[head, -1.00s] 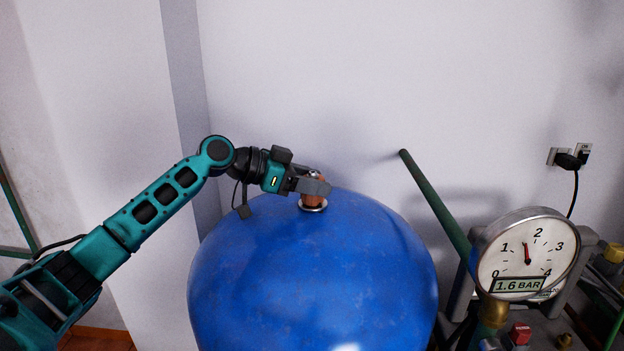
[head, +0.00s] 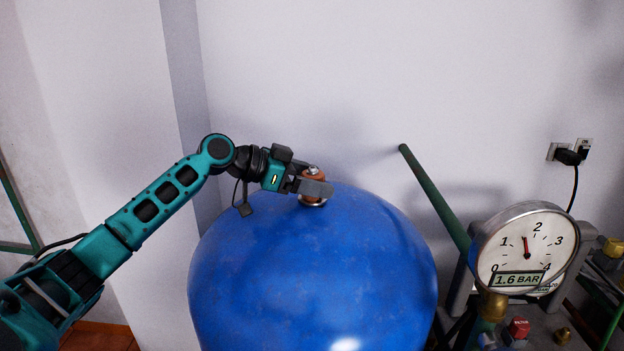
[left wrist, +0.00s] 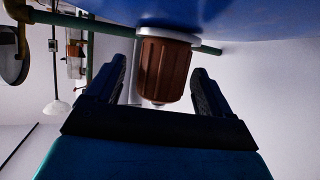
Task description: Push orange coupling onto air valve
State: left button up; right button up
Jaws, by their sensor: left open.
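The orange coupling (head: 313,178) sits on top of the blue tank (head: 310,260), upright over a pale metal ring. In the left wrist view the coupling (left wrist: 165,70) shows brown-orange and ribbed, against the pale ring beside the tank. My left gripper (head: 314,187) is around it, its near finger crossing in front. In the left wrist view the left gripper (left wrist: 160,88) is open, with a finger on each side and gaps between fingers and coupling. The air valve under the coupling is hidden. My right gripper is not in view.
A round pressure gauge (head: 527,250) reading 1.6 BAR stands at the right. A green pipe (head: 432,195) slants behind the tank on its right. A wall socket with a black plug (head: 570,155) is at the far right. Bare wall lies behind the tank.

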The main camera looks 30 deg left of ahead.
pick_arm(q)
jog(key=b+v, duration=0.2)
jog(key=v, duration=1)
jog(key=shift+s+a+r, duration=0.25)
dwell(0.4)
